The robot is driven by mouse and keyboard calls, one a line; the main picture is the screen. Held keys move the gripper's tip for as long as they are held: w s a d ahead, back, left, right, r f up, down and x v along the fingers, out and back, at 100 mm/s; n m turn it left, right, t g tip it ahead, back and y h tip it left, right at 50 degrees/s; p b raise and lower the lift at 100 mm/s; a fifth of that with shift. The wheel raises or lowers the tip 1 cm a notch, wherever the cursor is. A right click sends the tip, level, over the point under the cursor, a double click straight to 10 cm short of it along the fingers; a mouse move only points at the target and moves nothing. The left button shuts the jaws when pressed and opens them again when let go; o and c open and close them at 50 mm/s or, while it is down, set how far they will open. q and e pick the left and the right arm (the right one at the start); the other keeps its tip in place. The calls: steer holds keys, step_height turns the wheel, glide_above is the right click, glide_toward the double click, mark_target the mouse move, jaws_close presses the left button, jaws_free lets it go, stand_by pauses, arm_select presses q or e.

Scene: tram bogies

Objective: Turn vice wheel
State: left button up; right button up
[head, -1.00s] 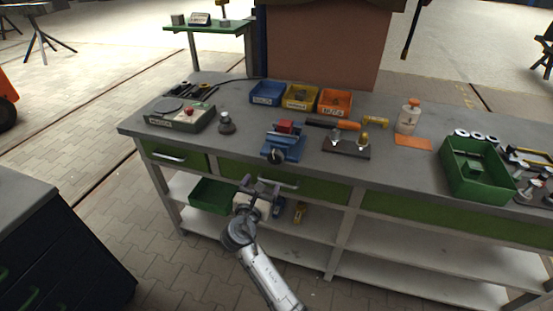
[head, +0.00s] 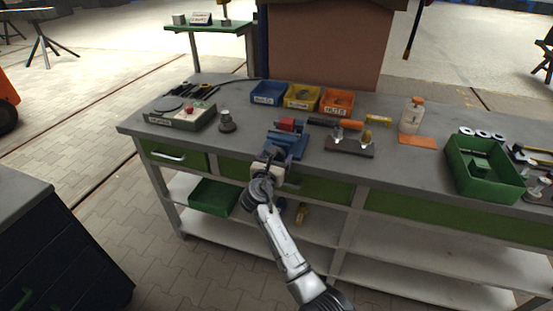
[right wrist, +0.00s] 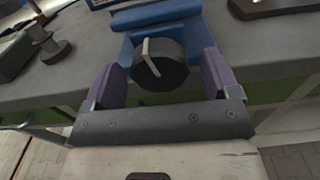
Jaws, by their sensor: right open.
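The blue vice (head: 288,140) with a red block (head: 287,125) in its jaws stands at the front edge of the workbench. Its round black wheel (right wrist: 159,66) with a pale bar across it faces me in the right wrist view. My right gripper (head: 270,156) is open, just in front of the wheel. In the right wrist view its two purple-padded fingers (right wrist: 160,80) stand to the left and right of the wheel, with a gap on each side. In the head view the gripper mostly hides the wheel. My left gripper is not in view.
A green drawer front lies below the vice.

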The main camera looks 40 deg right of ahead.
steer(key=shift+w+d, duration=0.4)
steer(key=shift+d, duration=0.2)
steer(key=shift+c, duration=0.3)
steer(key=c, duration=0.9)
steer(key=shift+o, duration=0.2)
